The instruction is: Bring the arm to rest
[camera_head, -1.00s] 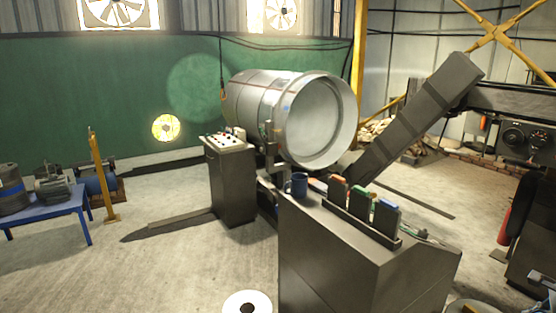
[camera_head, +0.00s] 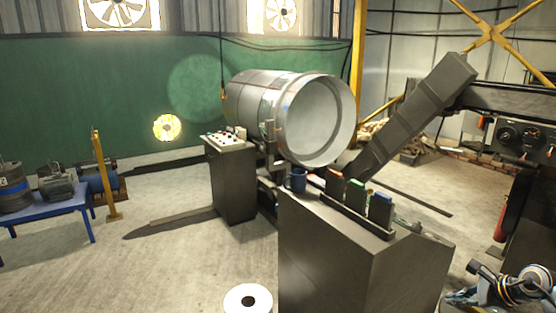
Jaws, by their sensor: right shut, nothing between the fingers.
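My right gripper (camera_head: 480,284) is in the lower right corner of the head view, with its silver and black wrist at the right edge. It is shut and empty. It is to the right of the grey cabinet (camera_head: 345,255); I cannot tell the exact gap between them. My left gripper is not in view.
A dark blue mug (camera_head: 299,181) and several upright dark holders (camera_head: 354,194) stand on the cabinet top. Behind are a large metal drum (camera_head: 290,112), a control console (camera_head: 232,180) and a slanted dark chute (camera_head: 410,118). A blue table (camera_head: 62,205) with motors stands at left. Open floor lies between.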

